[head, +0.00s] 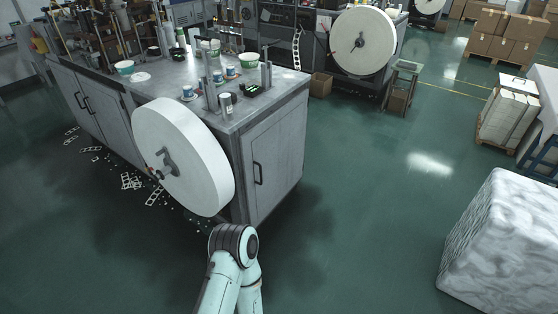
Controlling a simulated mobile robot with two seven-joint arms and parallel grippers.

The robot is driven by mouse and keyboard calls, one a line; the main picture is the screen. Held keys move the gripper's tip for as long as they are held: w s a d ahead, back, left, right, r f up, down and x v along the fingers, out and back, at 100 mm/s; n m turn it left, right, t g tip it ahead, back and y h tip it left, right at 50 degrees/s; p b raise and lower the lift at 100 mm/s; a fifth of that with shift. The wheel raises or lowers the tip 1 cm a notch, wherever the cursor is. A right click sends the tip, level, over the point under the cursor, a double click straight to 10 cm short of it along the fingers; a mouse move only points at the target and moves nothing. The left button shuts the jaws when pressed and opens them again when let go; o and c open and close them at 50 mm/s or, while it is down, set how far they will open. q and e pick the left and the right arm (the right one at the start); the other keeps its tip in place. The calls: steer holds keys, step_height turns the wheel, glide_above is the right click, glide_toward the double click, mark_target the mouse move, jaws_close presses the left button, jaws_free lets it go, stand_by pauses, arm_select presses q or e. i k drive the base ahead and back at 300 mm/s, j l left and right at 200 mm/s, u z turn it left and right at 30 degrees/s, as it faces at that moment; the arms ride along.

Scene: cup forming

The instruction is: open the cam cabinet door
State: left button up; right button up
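A grey machine cabinet (225,120) stands at the left centre. Its right end has a closed grey door (283,150) with a dark vertical handle (258,173) near its left edge. The long front side has more closed doors (98,112) with a pair of dark handles (84,104). I cannot tell from labels which is the cam cabinet door. A pale green arm of mine enters at the bottom, below the end door, and its dark joint is apart from the handle. Neither gripper shows.
A large white paper reel (190,165) sticks out from the cabinet's front, left of the end door. Paper scraps (130,181) litter the floor. A wrapped white block (510,240) stands at the right. The green floor (365,220) between is clear.

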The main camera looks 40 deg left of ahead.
mark_target(272, 151)
steer(key=u, duration=0.55)
steer(key=i+u, duration=0.65)
steer(key=u, duration=0.15)
steer(key=i+l+u, duration=0.15)
steer(key=i+u, duration=0.25)
steer(key=i+l, duration=0.5)
steer(key=i+j+u, duration=0.05)
